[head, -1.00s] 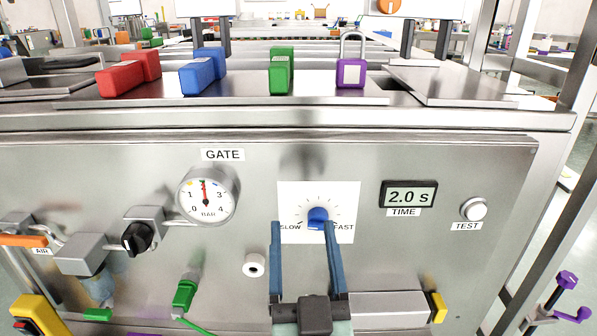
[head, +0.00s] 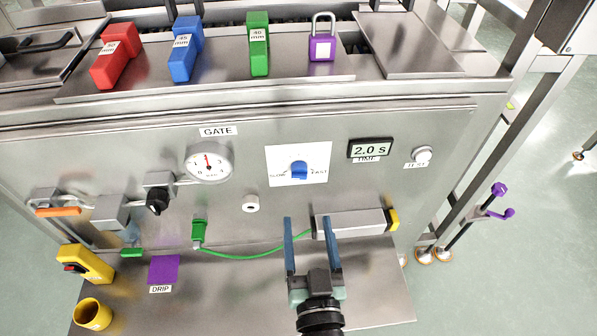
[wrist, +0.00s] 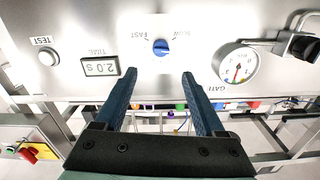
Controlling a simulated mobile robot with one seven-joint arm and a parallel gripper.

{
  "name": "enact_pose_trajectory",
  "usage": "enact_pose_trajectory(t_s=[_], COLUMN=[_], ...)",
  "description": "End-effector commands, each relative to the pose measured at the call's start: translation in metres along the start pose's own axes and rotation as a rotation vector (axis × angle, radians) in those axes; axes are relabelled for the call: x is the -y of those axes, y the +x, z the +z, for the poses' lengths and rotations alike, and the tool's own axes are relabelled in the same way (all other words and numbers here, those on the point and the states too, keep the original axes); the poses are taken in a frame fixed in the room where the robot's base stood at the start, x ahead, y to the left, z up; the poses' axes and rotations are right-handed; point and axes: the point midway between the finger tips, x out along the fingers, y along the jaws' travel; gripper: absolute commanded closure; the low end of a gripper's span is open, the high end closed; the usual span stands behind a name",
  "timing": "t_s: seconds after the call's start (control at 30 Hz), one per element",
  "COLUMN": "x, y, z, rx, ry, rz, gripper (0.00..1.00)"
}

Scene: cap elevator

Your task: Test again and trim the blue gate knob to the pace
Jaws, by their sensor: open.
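The blue gate knob (head: 299,169) sits on a white dial card (head: 318,155) marked SLOW and FAST, right of the GATE label. In the wrist view the blue knob (wrist: 161,47) appears upside down, beyond my fingertips. My gripper (head: 308,218) is open and empty, below the knob in the head view and apart from it. Its two blue fingers also show in the wrist view (wrist: 160,74). The TIME display (head: 371,149) reads 2.0 s. The white TEST button (head: 422,154) is right of it; nothing touches it.
A pressure gauge (head: 208,162) and a black valve knob (head: 157,200) are left of the dial. A cylinder with a yellow end (head: 350,223) and a green hose (head: 255,256) lie low by my gripper. Coloured blocks and a purple padlock (head: 322,47) stand on top.

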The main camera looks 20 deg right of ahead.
Motion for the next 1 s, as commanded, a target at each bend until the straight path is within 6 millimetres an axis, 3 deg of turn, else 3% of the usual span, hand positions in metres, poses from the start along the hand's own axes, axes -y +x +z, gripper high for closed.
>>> enact_pose_trajectory(t_s=[0.4,0.6,1.0], x=[0.001,0.001,0.001], y=[0.073,0.101,0.115], z=[-0.001,0.000,-0.001], rx=[-0.003,-0.001,0.000], ry=[0.000,0.000,-0.001], rz=[-0.002,-0.002,-0.002], gripper=[0.28,0.28,0.28])
